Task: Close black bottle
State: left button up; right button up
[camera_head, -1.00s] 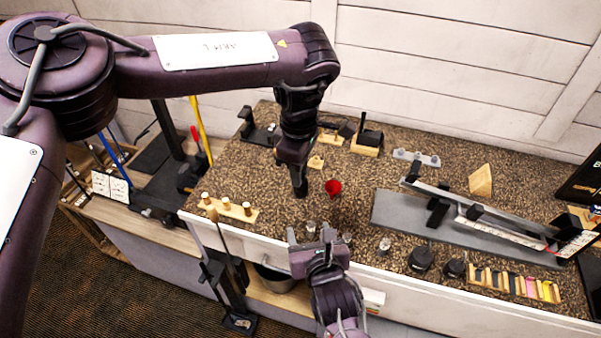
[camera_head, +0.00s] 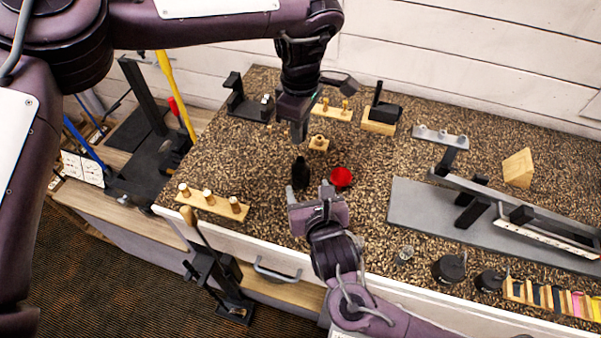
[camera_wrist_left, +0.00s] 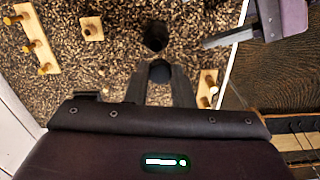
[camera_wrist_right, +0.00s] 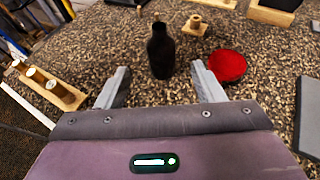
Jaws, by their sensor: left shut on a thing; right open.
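The black bottle (camera_head: 300,173) stands upright on the speckled worktop; its neck shows in the right wrist view (camera_wrist_right: 160,33). My left gripper (camera_head: 298,132) is above and behind the bottle, apart from it. It is shut on a small dark round piece (camera_wrist_left: 160,70), which looks like the bottle's cap. My right gripper (camera_head: 310,193) is open, low over the worktop on the near side of the bottle. In the right wrist view the bottle stands beyond the gap between the fingers (camera_wrist_right: 161,88), untouched.
A red round piece (camera_wrist_right: 227,65) lies right of the bottle. A small wooden block with a peg (camera_head: 318,144) is behind it. A wooden peg rack (camera_head: 212,202) lies at the left front edge. A grey metal fixture (camera_head: 420,212) fills the right side.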

aim_at(298, 165)
pick_arm(q)
jog(key=shift+w+f, duration=0.25)
jog(key=shift+f, duration=0.25)
pick_arm(e)
jog(key=shift+w+f, duration=0.25)
jog(key=shift+f, duration=0.2)
pick_arm(q)
jog(key=shift+w+f, duration=0.1)
jog(key=shift+w, duration=0.3)
pick_arm(e)
jog(key=shift+w+f, duration=0.1)
jog(key=shift+w, duration=0.25)
pick_arm(q)
jog(key=shift+s+r, duration=0.2)
jog(key=shift+s, duration=0.15)
pick_arm(e)
jog(key=shift+s, duration=0.2)
jog(key=shift+w+a, duration=0.1)
jog(key=shift+w, duration=0.1)
pick_arm(q)
jog(key=shift+w+f, duration=0.1)
jog(key=shift+w, duration=0.05)
pick_arm(e)
jog(key=x, duration=1.1)
jog(key=shift+w+f, duration=0.25)
grip_shut()
pick_arm(q)
jog(key=shift+f, duration=2.45)
